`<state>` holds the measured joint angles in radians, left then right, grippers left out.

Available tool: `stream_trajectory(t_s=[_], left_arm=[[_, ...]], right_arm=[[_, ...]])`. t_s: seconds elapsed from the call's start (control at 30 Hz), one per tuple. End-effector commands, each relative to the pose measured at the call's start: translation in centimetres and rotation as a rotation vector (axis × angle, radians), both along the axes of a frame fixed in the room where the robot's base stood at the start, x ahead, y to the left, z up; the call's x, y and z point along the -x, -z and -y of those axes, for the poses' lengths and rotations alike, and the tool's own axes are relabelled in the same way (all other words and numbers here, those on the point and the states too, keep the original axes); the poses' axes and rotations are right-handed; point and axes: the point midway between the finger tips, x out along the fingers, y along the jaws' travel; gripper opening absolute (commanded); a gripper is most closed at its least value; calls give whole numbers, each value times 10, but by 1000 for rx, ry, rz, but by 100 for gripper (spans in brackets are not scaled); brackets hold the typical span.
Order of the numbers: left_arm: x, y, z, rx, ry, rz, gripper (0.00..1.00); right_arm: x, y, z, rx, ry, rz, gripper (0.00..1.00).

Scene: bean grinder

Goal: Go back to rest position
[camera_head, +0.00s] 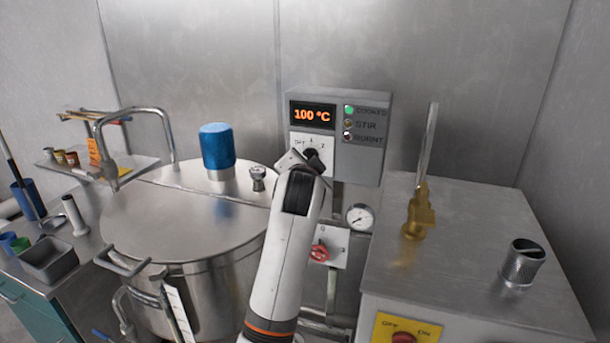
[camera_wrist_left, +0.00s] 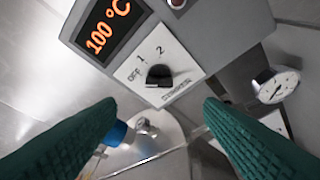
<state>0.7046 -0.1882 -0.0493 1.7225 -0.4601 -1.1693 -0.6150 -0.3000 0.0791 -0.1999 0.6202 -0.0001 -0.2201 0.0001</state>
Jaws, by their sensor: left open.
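My left gripper (camera_head: 304,162) is at the front of the grey control box (camera_head: 369,133), close to its black dial knob (camera_wrist_left: 159,75). In the left wrist view its two green fingers (camera_wrist_left: 159,106) are spread apart with nothing between their tips. The knob lies beyond the tips, on a white plate marked OFF, 1 and 2. The box's display (camera_head: 313,115) reads 100 °C, and the light beside COOKED is green. My white left arm reaches up from the bottom middle of the head view. My right gripper is not in view.
A lidded steel kettle (camera_head: 185,222) with a blue motor (camera_head: 217,146) stands left of my arm. A steel cabinet (camera_head: 470,270) with a brass valve (camera_head: 418,217) stands farther right.

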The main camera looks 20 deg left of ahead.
Motion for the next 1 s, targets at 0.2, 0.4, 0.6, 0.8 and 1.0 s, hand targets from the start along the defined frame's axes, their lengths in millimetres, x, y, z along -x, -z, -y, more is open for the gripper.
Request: stream_trajectory(t_s=[0.2,0.4,0.6,0.8,1.0], left_arm=[[11,-3,3,1,0,0,62],[11,-3,3,0,1,-1,62],[5,26,6,5,12,-37,62],[-3,155,19,46,58,-185,62],[26,307,29,125,88,-353,62]], right_arm=[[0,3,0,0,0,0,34],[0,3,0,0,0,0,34],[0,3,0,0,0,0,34],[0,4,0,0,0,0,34],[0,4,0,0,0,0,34]])
